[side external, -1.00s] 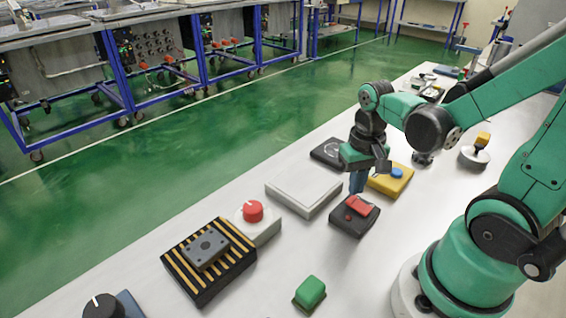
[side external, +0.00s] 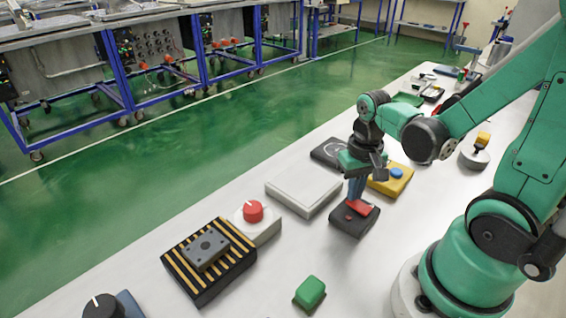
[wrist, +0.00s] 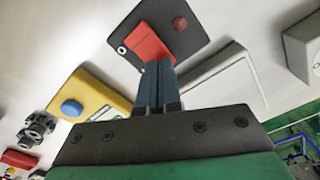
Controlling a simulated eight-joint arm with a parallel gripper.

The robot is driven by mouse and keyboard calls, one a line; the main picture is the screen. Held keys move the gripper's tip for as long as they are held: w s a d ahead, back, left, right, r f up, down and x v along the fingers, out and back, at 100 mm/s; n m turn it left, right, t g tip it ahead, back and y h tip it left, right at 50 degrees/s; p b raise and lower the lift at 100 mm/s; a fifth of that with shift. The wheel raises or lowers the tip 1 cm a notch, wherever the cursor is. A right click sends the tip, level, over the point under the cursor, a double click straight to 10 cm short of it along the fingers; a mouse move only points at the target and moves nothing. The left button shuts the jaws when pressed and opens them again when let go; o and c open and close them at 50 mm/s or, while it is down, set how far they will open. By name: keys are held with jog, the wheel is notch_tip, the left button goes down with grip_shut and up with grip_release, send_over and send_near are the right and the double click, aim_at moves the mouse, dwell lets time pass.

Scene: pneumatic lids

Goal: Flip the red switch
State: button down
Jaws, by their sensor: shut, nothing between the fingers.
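The red switch (side external: 361,208) is a red rocker on a black square base (side external: 352,222) on the white bench. In the wrist view the red switch (wrist: 146,42) stands tilted up from its black base (wrist: 185,22), beside a small round red spot. My gripper (side external: 356,200) points down with its blue-grey fingers together, over the back part of the switch. In the wrist view the fingertips (wrist: 158,64) are at the near end of the red rocker, seemingly touching it and hiding a little of it. Nothing is held between them.
A yellow box with a blue button (side external: 396,174) stands close behind to the right. A flat grey-white box (side external: 303,190) lies to the left. A red knob (side external: 253,211), a black-and-gold striped block (side external: 209,272) and a green block (side external: 310,292) stand nearer the front.

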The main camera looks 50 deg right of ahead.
jog(key=shift+f, duration=0.3)
jog(key=shift+r, duration=3.5)
jog(key=w+a+r+n+t, duration=0.3)
jog(key=w+a+n+t, duration=0.2)
jog(key=a+n+t, duration=0.1)
jog(key=shift+w+a+r+t, duration=0.2)
jog(key=shift+a+r+t, duration=0.15)
jog(key=shift+a+t, duration=0.3)
